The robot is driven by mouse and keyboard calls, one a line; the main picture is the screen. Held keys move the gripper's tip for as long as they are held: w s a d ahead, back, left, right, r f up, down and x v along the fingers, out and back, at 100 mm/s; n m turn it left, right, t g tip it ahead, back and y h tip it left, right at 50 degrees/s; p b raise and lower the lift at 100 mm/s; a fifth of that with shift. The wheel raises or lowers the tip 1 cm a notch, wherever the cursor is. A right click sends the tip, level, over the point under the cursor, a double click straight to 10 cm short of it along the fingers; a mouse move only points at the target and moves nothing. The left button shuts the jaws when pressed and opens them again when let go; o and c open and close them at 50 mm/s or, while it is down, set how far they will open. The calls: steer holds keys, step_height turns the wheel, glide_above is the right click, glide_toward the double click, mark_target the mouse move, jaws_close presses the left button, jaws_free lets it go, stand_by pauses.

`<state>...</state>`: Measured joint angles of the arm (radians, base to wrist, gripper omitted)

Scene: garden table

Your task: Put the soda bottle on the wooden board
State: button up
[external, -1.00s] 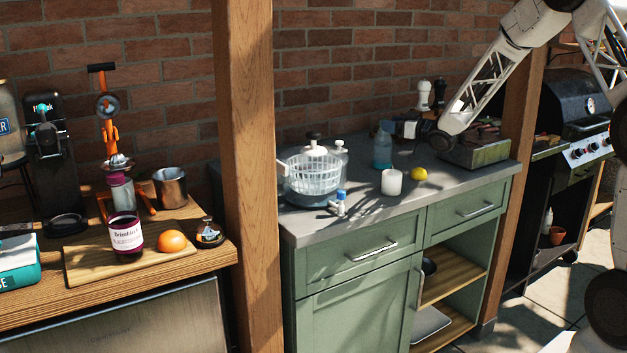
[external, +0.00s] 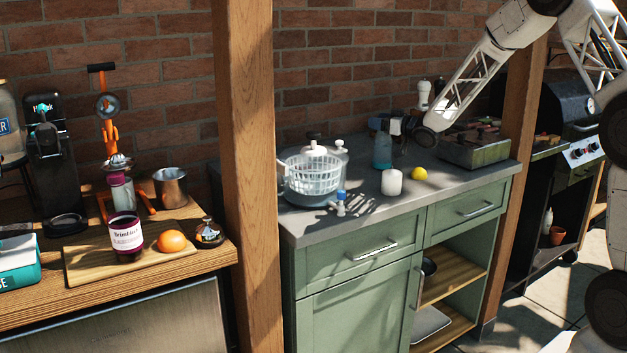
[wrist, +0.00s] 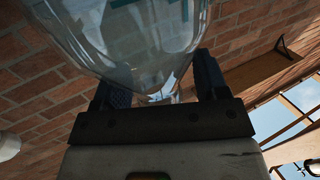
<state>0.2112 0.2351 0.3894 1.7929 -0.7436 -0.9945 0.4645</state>
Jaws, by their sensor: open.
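The soda bottle (external: 382,153), clear and bluish, stands upright at the back of the grey counter; its upper part is hidden by my gripper. My gripper (external: 385,125) is open at the bottle's upper part. In the wrist view the clear bottle (wrist: 140,35) fills the upper middle, with the two dark fingers of my gripper (wrist: 160,80) on either side; whether they touch it I cannot tell. The wooden board (external: 100,266) lies on the wooden table at left.
A dark jar (external: 126,237) and an orange (external: 172,241) are on the board. A wooden post (external: 246,180) stands between table and counter. A white candle (external: 392,182), a lemon (external: 419,174), a salad spinner (external: 312,178) and a small blue-capped bottle (external: 341,201) are on the counter.

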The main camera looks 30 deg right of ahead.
stand_by(0.6)
jaws_close()
